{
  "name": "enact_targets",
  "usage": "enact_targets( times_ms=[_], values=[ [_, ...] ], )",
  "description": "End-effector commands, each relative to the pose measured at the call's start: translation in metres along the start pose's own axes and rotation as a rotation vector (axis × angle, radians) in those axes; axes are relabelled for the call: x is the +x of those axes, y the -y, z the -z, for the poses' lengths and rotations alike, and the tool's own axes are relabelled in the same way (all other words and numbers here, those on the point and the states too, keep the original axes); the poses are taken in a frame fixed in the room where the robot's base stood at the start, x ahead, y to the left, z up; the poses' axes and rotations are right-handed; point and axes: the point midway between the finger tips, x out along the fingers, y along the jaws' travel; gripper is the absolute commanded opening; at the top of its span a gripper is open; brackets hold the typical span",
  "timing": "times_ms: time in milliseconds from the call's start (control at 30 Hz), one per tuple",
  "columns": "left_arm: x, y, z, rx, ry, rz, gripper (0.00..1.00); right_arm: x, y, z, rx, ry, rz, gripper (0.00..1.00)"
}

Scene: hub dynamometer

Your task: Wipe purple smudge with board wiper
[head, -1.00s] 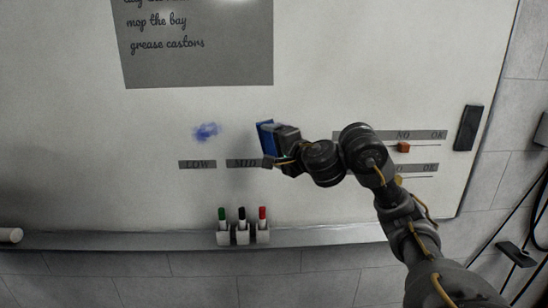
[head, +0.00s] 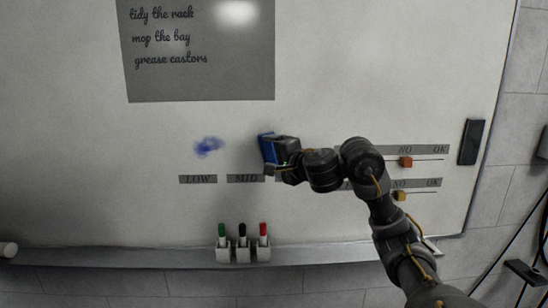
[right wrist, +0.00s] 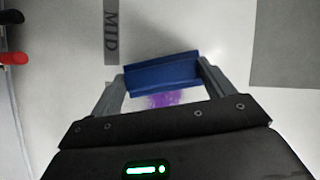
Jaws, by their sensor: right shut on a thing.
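The board wiper (head: 266,148) is a blue block at the whiteboard, above the MID label. My right gripper (head: 280,152) is shut on it. In the right wrist view the blue wiper (right wrist: 162,74) spans between the two fingers. A purple smudge (right wrist: 164,99) shows there between the wiper and the gripper body, partly covered by them. In the head view this purple smudge is hidden behind the wiper and gripper. A separate blue smudge (head: 208,147) is on the board to the left of the wiper. Contact between wiper and board cannot be told. My left gripper is out of view.
Green, black and red markers stand in a holder (head: 242,254) on the ledge below. Orange (head: 405,162) and yellow (head: 400,195) sliders are at right. A grey note panel (head: 200,84) is above.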

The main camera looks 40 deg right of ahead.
Motion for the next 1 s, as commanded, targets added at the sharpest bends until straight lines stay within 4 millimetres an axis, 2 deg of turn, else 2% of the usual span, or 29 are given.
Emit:
enact_targets(
  times_ms=[300, 667, 1000],
  values=[
    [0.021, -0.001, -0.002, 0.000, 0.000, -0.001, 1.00, -0.010, -0.009, 0.023, -0.001, -0.004, 0.001, 0.54],
    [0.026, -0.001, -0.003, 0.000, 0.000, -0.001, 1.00, -0.015, -0.008, 0.032, 0.001, -0.002, 0.001, 0.54],
    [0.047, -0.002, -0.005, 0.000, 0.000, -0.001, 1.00, -0.026, -0.016, 0.056, 0.000, -0.003, 0.001, 0.54]
  ],
)
